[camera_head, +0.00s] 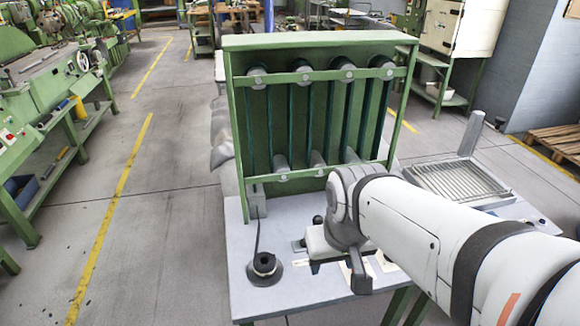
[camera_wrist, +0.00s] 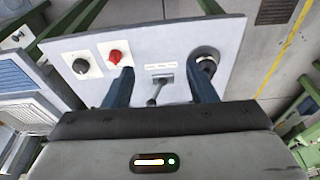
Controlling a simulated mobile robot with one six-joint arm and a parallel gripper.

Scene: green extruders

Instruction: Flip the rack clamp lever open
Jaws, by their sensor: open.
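The rack clamp lever (camera_wrist: 155,92) is a small dark handle with a rounded end, on a grey base beneath a white label strip in the wrist view. It lies between the two blue fingers of my gripper (camera_wrist: 160,68), which are spread apart and hold nothing. Whether either finger touches the lever cannot be told. In the head view my gripper (camera_head: 335,266) is over the front of the grey bench (camera_head: 235,290), pointing down, and largely covers the lever area. The green rack (camera_head: 318,41) stands upright behind it, holding several dark tubes.
A black round fitting (camera_wrist: 205,58) is beside the right finger. A red knob (camera_wrist: 115,57) and a black knob (camera_wrist: 80,65) are by the left finger. A grey ribbed tray (camera_head: 460,182) lies right of the rack. Open floor (camera_head: 165,220) is at the left.

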